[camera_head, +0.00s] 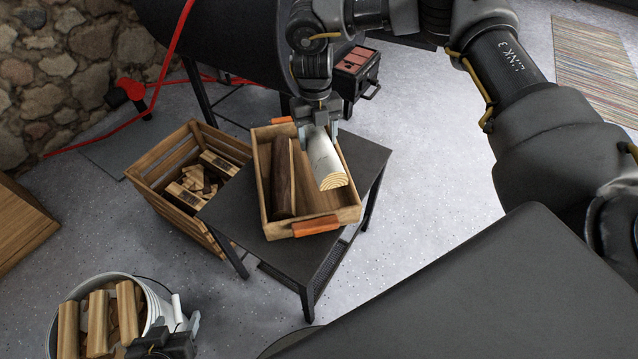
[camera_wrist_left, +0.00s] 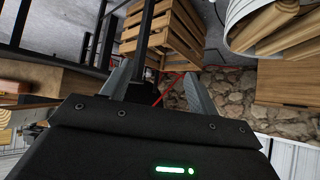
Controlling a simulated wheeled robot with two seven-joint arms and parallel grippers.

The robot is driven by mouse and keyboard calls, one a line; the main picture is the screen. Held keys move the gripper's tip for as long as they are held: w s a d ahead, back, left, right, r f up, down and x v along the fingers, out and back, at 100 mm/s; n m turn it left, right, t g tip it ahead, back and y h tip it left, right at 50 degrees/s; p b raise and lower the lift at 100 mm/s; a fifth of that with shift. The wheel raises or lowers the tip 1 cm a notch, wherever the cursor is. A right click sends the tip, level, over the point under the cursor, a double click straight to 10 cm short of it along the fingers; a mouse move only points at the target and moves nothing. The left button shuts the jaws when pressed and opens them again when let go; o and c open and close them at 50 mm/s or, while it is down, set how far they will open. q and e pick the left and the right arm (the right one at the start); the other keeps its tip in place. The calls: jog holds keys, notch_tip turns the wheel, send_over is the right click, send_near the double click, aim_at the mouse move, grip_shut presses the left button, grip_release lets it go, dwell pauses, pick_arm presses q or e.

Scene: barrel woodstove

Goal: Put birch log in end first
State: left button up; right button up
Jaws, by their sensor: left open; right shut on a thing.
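The birch log (camera_head: 327,162) has pale bark and a cut end facing the camera. My right gripper (camera_head: 320,128) is shut on its far part and holds it at or just above a wooden tray (camera_head: 262,185); contact with the tray is unclear. A dark-barked log (camera_head: 283,178) lies in the tray. The black barrel stove (camera_head: 225,35) is at the top, partly behind my right arm; its opening is not visible. My left gripper (camera_head: 178,330) is low beside the white bucket, open and empty; its spread fingers show in the left wrist view (camera_wrist_left: 155,90).
The tray, with orange handles, stands on a black table (camera_head: 235,205). A slatted crate (camera_head: 160,180) of wood pieces is left of it. A white bucket (camera_head: 150,290) of split logs stands at lower left. A red poker-like line (camera_head: 90,142) crosses near the stone wall (camera_head: 50,75).

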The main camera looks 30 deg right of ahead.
jog(key=shift+w+d+f+m+b, duration=0.15)
jog(key=shift+f+m+b, duration=0.05)
jog(key=shift+f+m, duration=0.25)
jog(key=shift+w+d+f+m+b, duration=0.1)
jog(key=shift+d+f+m+b, duration=0.1)
jog(key=shift+f+m, duration=0.25)
pick_arm(q)
jog(key=r, duration=0.3)
jog(key=shift+s+r+t, duration=0.25)
jog(key=shift+s+t, duration=0.05)
jog(key=shift+t, duration=0.1)
pick_arm(e)
jog(key=shift+w+m, duration=0.1)
jog(key=shift+m, duration=0.2)
notch_tip(320, 180, down, 5)
jog(key=shift+r+b, duration=0.2)
jog(key=shift+b, duration=0.3)
pick_arm(q)
jog(key=shift+w+d+r+m+t+h, duration=0.2)
jog(key=shift+w+d+r+t+h, duration=0.25)
jog(key=shift+d+r, duration=0.2)
jog(key=shift+w+d+r+m+t+h, duration=0.2)
jog(key=shift+w+d+r+t+h, duration=0.2)
jog(key=shift+d+r+t, duration=0.15)
pick_arm(e)
jog(key=shift+f, duration=0.3)
